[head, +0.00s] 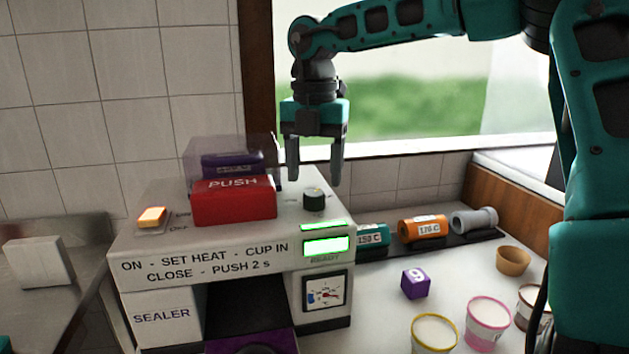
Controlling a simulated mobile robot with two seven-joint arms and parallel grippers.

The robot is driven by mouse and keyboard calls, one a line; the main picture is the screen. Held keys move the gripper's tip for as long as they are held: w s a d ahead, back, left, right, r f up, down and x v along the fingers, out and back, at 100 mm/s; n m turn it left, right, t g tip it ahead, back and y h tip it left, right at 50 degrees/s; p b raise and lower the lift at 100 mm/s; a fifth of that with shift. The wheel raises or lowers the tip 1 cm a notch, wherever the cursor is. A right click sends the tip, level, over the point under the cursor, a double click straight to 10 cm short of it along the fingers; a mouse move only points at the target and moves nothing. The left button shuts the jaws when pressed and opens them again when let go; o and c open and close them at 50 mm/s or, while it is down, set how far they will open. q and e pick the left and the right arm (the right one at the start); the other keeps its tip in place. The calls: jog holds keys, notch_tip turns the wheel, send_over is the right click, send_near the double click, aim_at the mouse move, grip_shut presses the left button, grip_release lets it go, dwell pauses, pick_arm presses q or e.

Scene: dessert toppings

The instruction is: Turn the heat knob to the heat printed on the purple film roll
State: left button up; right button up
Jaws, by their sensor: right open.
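The heat knob (314,199) is a small dark upright cylinder on top of the white sealer (160,305). A pale mark shows on its top. My right gripper (314,181) points straight down over the knob, open, with one finger to each side of it. The fingertips appear a little above the knob, and I see no contact. The purple film roll (236,161) lies on the sealer behind the red PUSH block (236,201), under a clear cover. Its label is too small to read. My left gripper is not in view.
The orange switch (152,217) is on the sealer's left. Teal, orange (422,228) and grey rolls lie at the back right. A purple cube (416,284) and several cups stand in front.

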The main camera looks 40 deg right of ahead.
aim_at(314, 192)
notch_tip(314, 192, up, 10)
jog(key=p, duration=0.1)
dwell(0.7)
